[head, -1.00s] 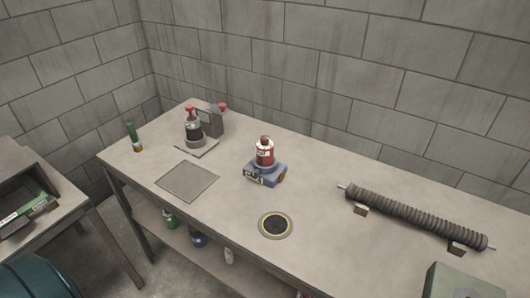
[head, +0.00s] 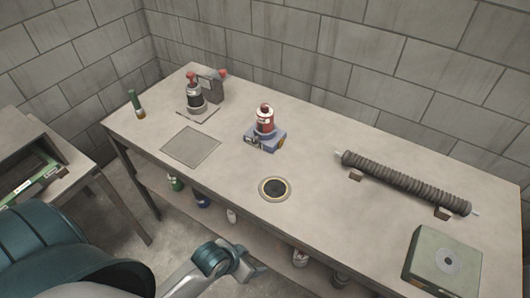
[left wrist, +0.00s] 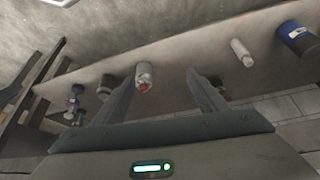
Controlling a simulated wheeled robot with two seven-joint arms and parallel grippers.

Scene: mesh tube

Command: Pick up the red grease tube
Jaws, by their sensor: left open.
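A red tube-like container (head: 265,119) with a pale label stands upright on a blue-grey block (head: 264,141) on the bench, in the head view. I cannot tell whether it is the grease tube. My left gripper (head: 243,266) is low in front of the bench, below the bench top and well apart from that container. In the left wrist view its two fingers (left wrist: 162,76) are spread with nothing held between them. A whitish can with a red end (left wrist: 145,75) on the lower shelf shows between the fingers, farther off. My right gripper is not in view.
The bench's lower shelf holds several cans and bottles, including a blue can (left wrist: 297,38) and a white bottle (left wrist: 240,52). On the bench top are a round hole (head: 275,188), a ribbed roll (head: 405,182), a green box (head: 440,262) and a green bottle (head: 136,104).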

